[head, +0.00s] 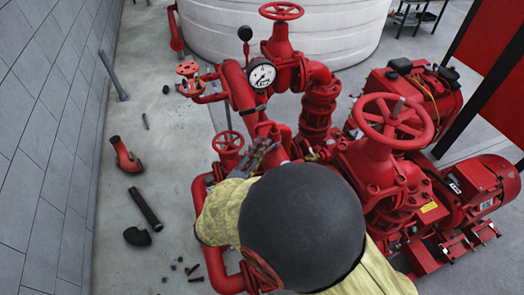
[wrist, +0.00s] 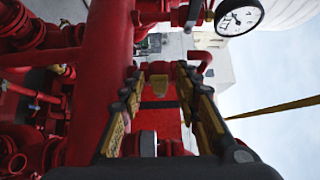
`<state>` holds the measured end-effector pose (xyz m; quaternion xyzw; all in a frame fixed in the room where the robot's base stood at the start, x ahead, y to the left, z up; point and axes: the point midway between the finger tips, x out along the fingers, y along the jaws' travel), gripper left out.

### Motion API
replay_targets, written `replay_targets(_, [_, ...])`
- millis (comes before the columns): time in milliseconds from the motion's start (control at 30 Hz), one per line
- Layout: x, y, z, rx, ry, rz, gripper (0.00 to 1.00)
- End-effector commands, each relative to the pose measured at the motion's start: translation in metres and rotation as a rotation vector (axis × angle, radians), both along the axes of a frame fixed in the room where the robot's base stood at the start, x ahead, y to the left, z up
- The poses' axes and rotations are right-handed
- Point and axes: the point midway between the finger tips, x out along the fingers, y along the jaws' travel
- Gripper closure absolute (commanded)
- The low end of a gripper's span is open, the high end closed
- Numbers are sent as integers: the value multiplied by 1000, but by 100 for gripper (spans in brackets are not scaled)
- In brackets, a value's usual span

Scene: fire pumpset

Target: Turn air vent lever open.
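My gripper (wrist: 159,76) has its two dark fingers spread apart beside a thick red vertical pipe (wrist: 100,75). A small brass fitting (wrist: 158,86) shows in the gap between the fingertips. A short curved red piece (wrist: 201,58), possibly the lever, is beside the right fingertip. Whether either finger touches these parts I cannot tell. In the head view my gripper (head: 262,151) is among the red pipes, just right of a small red handwheel (head: 228,142). My yellow-sleeved arm and its dark round joint hide what lies below. The air vent lever cannot be clearly made out in the head view.
A pressure gauge (head: 262,75) is above my gripper. A large handwheel valve (head: 391,120) and a red motor (head: 478,185) stand to the right. Loose pipe pieces (head: 145,209) lie on the floor at left. A white tank (head: 345,30) is behind.

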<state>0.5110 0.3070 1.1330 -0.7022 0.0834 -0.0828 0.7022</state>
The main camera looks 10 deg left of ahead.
Motion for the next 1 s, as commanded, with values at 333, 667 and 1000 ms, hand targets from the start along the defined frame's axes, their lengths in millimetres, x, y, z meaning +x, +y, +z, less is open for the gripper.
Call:
replay_targets(333, [0, 0, 0, 1, 0, 0, 74])
replay_targets(667, [0, 0, 0, 1, 0, 0, 93])
replay_targets(1000, [0, 0, 0, 1, 0, 0, 100])
